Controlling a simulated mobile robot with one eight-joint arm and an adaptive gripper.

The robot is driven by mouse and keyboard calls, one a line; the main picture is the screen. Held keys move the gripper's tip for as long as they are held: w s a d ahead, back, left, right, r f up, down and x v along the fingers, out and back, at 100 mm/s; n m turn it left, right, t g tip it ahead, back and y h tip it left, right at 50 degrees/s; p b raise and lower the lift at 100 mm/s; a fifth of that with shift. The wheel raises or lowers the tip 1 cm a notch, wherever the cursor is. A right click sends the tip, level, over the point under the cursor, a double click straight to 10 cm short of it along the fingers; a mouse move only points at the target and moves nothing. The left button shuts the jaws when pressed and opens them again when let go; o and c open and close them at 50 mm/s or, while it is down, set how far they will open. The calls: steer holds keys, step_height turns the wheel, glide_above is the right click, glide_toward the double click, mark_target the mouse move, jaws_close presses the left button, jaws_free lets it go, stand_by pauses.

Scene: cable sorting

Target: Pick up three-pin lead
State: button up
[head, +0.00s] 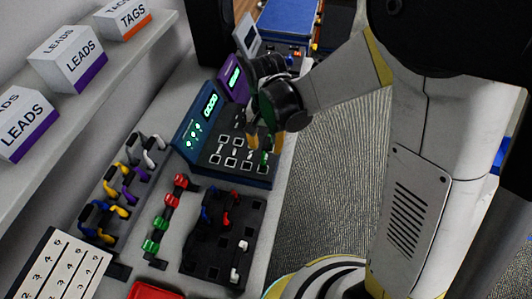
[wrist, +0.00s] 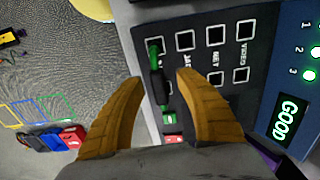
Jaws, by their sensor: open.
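A lead with a green end (wrist: 153,52) and a dark body lies across the left column of sockets on the tester panel. In the wrist view it is between my fingertips, apparently untouched. I cannot read its pins, so I cannot confirm that it is the three-pin lead. Its green part also shows in the head view (head: 264,157), under my gripper (head: 265,141). My gripper is open, with its tan fingers on either side of the lead. The tester's screen (wrist: 288,117) reads GOOD.
Left of the tester, a rack holds yellow, purple, blue and white leads (head: 125,190). Red and green leads (head: 165,220) lie beside a black socket board (head: 205,262). White boxes (head: 68,58) labelled LEADS and TAGS stand on the shelf. A number-marked card (head: 65,262) is at front left.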

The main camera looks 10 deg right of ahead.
steer(key=shift+f, duration=0.35)
jaws_close()
steer(key=shift+r, duration=0.1)
